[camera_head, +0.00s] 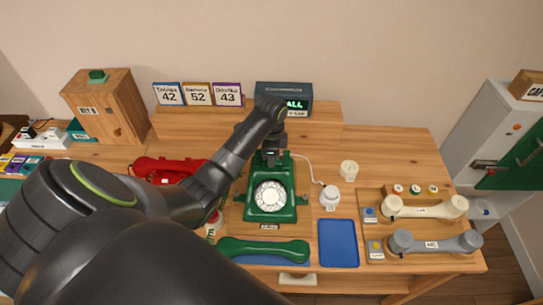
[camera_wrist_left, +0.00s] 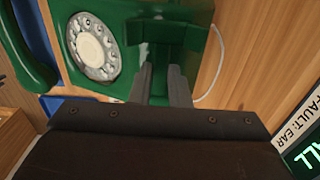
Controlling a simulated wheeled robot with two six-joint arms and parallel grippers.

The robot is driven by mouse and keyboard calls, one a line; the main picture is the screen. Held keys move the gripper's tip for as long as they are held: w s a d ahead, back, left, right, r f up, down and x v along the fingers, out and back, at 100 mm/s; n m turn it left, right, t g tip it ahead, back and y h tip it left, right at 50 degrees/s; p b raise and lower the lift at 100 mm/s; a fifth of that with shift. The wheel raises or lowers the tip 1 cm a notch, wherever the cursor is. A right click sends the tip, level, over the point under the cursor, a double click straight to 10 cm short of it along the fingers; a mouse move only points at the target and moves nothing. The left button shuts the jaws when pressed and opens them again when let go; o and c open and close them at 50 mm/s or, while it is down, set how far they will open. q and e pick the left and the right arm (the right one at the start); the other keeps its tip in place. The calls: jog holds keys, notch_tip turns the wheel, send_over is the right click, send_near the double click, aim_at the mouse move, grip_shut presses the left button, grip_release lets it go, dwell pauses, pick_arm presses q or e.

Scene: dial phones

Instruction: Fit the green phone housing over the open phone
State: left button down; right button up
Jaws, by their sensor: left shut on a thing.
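The green phone housing (camera_head: 282,210), with a white rotary dial, is upright on or just above a wooden stand at the middle of the table. My left gripper (camera_head: 271,155) reaches its back from above and is shut on its green cradle part. In the left wrist view the two grey fingers (camera_wrist_left: 166,85) close on that part of the housing (camera_wrist_left: 125,65), with the dial beyond. The open phone is hidden, presumably beneath the housing. I cannot tell whether the housing is fully seated. My right gripper is not in view.
A green handset (camera_head: 263,250) lies in front of the housing. A blue tray (camera_head: 338,243) is right of it. White (camera_head: 331,198) and cream (camera_head: 349,170) small parts stand to the right, near cream (camera_head: 425,207) and grey (camera_head: 435,243) handsets. A display box (camera_head: 284,96) stands behind.

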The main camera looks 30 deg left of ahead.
pick_arm(q)
jog(key=shift+f, duration=0.6)
jog(key=c, duration=1.3)
grip_release()
jog(key=shift+r, duration=0.1)
notch_tip(320, 180, up, 6)
jog(key=shift+f+b, duration=0.2)
jog(key=shift+b, duration=0.35)
notch_tip(320, 180, up, 12)
jog(key=p, duration=1)
jog(key=shift+f+p, duration=0.2)
jog(key=shift+p, duration=0.15)
jog(key=shift+s, duration=0.15)
